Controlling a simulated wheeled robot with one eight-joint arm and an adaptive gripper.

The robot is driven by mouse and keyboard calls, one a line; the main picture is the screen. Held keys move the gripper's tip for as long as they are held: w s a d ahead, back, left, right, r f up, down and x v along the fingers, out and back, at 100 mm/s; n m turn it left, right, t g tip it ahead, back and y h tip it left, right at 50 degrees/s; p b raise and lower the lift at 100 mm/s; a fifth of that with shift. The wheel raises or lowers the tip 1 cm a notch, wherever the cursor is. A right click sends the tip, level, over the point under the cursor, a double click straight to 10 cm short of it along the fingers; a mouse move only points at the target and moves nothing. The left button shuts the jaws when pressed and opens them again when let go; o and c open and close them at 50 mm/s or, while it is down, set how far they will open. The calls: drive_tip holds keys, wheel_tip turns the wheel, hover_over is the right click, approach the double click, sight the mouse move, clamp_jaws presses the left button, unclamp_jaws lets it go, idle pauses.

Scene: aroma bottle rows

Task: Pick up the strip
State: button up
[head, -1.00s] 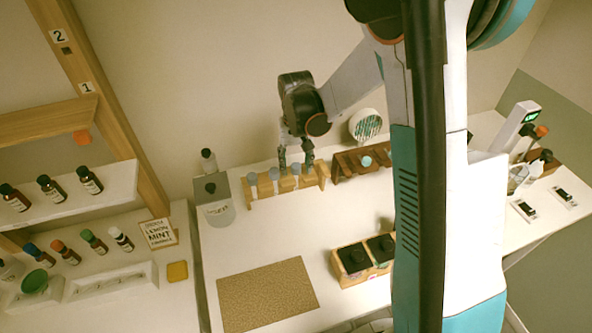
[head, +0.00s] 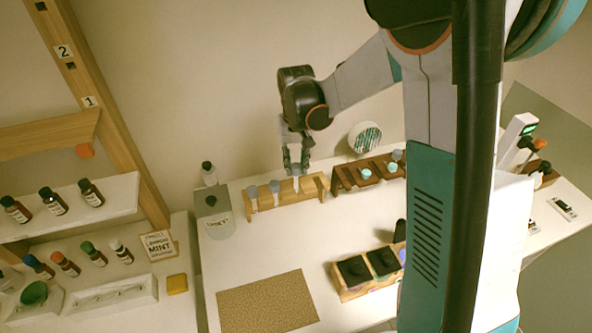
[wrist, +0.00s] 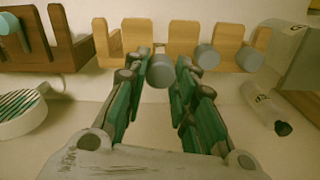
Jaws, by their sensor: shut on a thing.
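A strip with a rounded grey-blue top (wrist: 160,72) is between the fingers of my gripper (wrist: 165,64) in the wrist view. In the head view my gripper (head: 296,164) is over the right part of the light wooden rack (head: 313,188), shut on this strip (head: 296,171). Its pale lower part shows at the rack, and I cannot tell whether it is clear of its slot. Two more grey-topped strips, one at the far left (head: 252,192) and one beside it (head: 274,187), stand in the same rack.
A dark wooden rack (head: 346,181) with teal and grey tops stands just right. A grey-lidded container (head: 212,200) and a small bottle (head: 208,174) stand left. A round striped disc (head: 365,137) is behind. The cork mat (head: 267,303) is bare.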

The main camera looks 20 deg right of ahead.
wheel_tip(320, 180, up, 15)
drive_tip(key=shift+p, duration=0.95)
drive_tip(key=shift+s+f, duration=0.1)
